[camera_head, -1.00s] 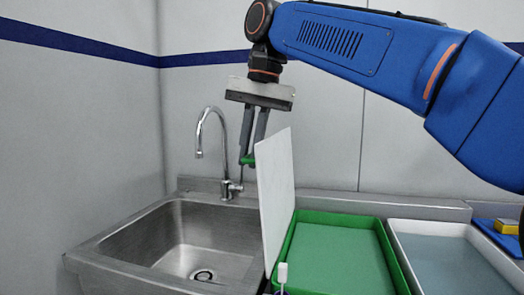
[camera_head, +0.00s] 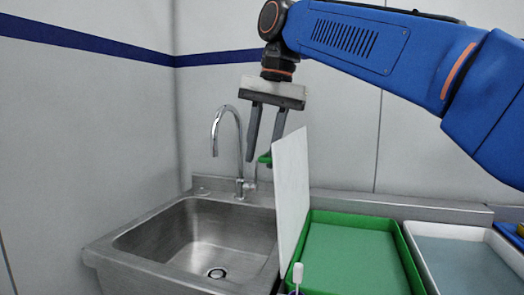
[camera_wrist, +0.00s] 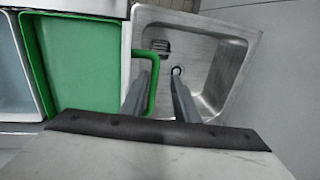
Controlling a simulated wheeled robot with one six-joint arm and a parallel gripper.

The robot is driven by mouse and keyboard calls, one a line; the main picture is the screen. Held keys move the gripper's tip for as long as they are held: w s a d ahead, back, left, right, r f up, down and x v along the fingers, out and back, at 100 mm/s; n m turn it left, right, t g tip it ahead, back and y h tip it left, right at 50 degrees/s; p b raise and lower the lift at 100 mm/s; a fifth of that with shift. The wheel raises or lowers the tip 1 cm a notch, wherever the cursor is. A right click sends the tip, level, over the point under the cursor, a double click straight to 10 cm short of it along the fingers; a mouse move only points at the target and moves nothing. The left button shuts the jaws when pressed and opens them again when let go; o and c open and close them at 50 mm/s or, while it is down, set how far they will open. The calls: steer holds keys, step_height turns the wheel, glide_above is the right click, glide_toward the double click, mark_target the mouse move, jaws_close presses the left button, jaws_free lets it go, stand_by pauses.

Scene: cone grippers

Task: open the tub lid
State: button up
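The green tub (camera_head: 402,262) stands right of the sink. Its white lid (camera_head: 291,190) stands upright along the tub's left side, so the tub is uncovered. A green lid handle (camera_head: 264,158) sticks out from the lid's sink-facing side. It also shows in the wrist view (camera_wrist: 153,90) as a loop. My gripper (camera_head: 260,160) points down beside the lid, its fingers spread apart. In the wrist view (camera_wrist: 160,68) one finger is on the lid side of the handle bar and the other on the sink side. Whether either touches the handle I cannot tell.
A steel sink (camera_head: 150,250) with a curved faucet (camera_head: 238,135) lies left of the lid. A white tray (camera_head: 412,230) stands right of the tub. A small white-capped item (camera_head: 297,273) is at the front near the lid. A wall is behind.

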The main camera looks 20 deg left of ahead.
steer(key=r, duration=0.3)
steer(key=d+r, duration=0.1)
steer(key=r, duration=0.2)
steer(key=shift+d+r, duration=0.25)
steer(key=shift+r, duration=0.35)
steer(key=shift+s, duration=0.1)
